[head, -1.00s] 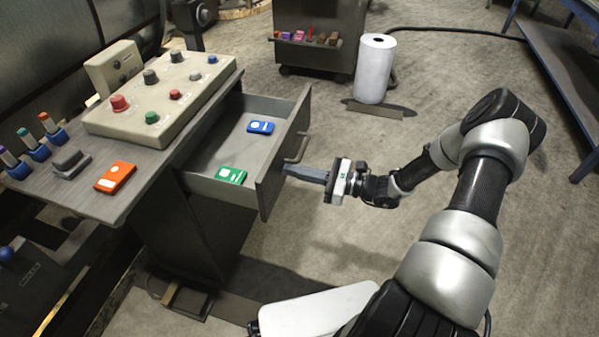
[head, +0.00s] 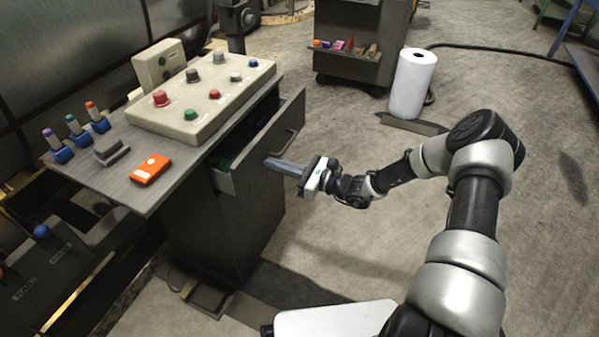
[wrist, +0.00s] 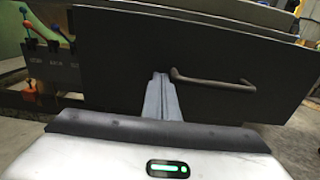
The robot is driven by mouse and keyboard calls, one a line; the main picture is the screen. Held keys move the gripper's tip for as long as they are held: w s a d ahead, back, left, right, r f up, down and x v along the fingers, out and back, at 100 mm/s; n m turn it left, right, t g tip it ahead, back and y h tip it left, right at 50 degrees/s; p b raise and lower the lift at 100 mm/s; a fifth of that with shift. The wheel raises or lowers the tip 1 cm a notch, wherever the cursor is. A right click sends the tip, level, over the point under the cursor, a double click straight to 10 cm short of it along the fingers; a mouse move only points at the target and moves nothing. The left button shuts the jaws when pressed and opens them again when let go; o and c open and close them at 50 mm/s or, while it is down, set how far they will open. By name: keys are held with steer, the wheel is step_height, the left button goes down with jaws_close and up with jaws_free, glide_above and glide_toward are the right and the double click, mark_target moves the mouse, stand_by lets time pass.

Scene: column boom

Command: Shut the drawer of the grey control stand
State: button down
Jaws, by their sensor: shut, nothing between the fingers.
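The grey control stand (head: 215,215) is at the left in the head view. In the wrist view my shut fingers (wrist: 162,85) point at the dark drawer front (wrist: 120,62), to the left of the handle (wrist: 212,80). They seem to touch the panel. The drawer's contents are mostly hidden.
A control box with knobs (head: 205,100) and an orange device (head: 150,169) lie on the stand's top. A white roll (head: 412,85) stands on the floor behind, near a dark cabinet (head: 362,40).

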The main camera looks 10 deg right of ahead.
steer(key=b+x, duration=0.1)
steer(key=x, duration=0.7)
steer(key=shift+w+a, duration=0.15)
steer(key=shift+a, duration=0.15)
steer(key=shift+w+a+r, duration=0.15)
steer(key=shift+a, duration=0.05)
steer(key=shift+a+r, duration=0.1)
